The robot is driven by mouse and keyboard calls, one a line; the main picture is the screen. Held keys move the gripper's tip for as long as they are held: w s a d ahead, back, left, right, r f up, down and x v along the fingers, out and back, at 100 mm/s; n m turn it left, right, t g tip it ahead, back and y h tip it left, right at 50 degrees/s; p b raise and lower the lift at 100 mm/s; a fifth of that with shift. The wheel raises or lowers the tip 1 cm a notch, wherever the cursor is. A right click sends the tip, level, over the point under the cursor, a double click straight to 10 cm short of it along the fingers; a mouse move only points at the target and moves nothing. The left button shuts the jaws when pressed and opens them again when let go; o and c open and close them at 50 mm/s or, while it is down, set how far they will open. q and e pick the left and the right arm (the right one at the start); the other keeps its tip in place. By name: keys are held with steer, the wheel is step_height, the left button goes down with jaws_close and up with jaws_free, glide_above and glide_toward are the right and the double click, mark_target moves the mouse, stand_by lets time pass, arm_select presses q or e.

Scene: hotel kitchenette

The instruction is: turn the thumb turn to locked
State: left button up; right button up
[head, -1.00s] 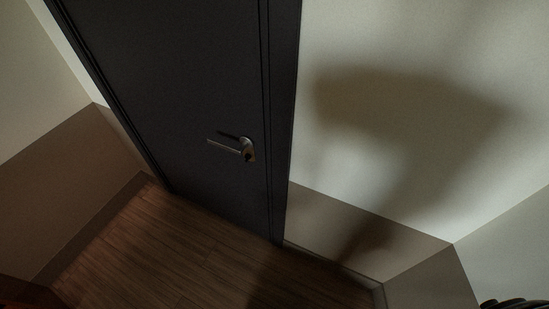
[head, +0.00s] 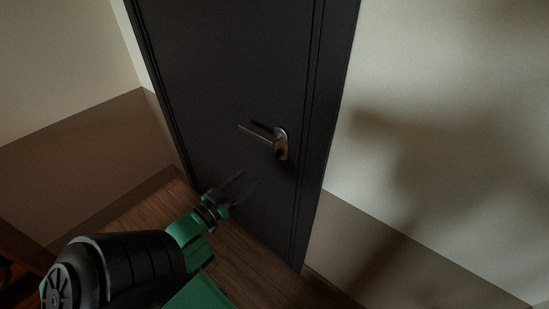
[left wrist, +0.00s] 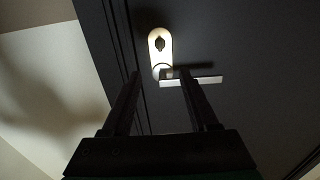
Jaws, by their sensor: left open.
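The thumb turn (head: 279,153) is a small dark knob at the lower end of the metal plate on the dark door (head: 230,80), just below the lever handle (head: 257,134). In the left wrist view the thumb turn (left wrist: 160,43) shows on the bright plate, with the lever handle (left wrist: 205,80) beside it. My left gripper (head: 243,185) is open and empty, below and to the left of the handle in the head view, apart from it. In the left wrist view its two fingers (left wrist: 158,75) point toward the plate. My right gripper is not seen.
The door frame (head: 325,120) and a pale wall with a brown lower band (head: 385,240) stand to the right. Wood floor (head: 150,207) lies below. A brown wooden edge (head: 22,245) is at the lower left.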

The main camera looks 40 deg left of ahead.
mark_target(276, 155)
arm_select(q)
steer(key=w, duration=1.3)
steer(key=shift+w+a, duration=0.15)
steer(key=shift+a, duration=0.05)
jaws_close()
